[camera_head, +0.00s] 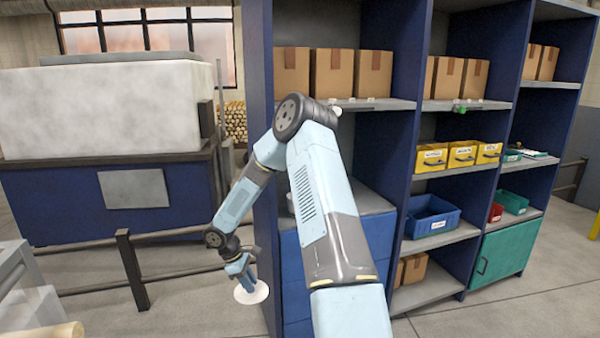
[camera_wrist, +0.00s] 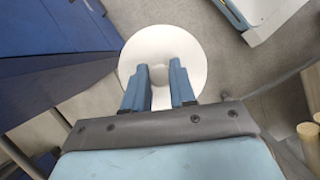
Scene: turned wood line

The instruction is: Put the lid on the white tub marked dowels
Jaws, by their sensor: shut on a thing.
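My gripper (camera_head: 246,279) is at the lower left of the head view, shut on a round white lid (camera_head: 251,293). In the wrist view the lid (camera_wrist: 191,51) shows as a white disc beyond the fingers of my gripper (camera_wrist: 160,80). The fingers stand a little apart, at its middle. The lid hangs in the air over the grey floor, to the left of the blue shelf unit. I cannot make out a white tub marked dowels; my arm covers part of the lower left shelf, where a pale round edge (camera_head: 290,203) shows.
The blue shelf unit (camera_head: 262,120) rises right beside my gripper. It holds cardboard boxes (camera_head: 332,73), yellow bins (camera_head: 432,158) and a blue bin (camera_head: 432,222). A dark rail (camera_head: 132,268) runs behind the lid. A pale bench (camera_head: 22,280) stands at the lower left.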

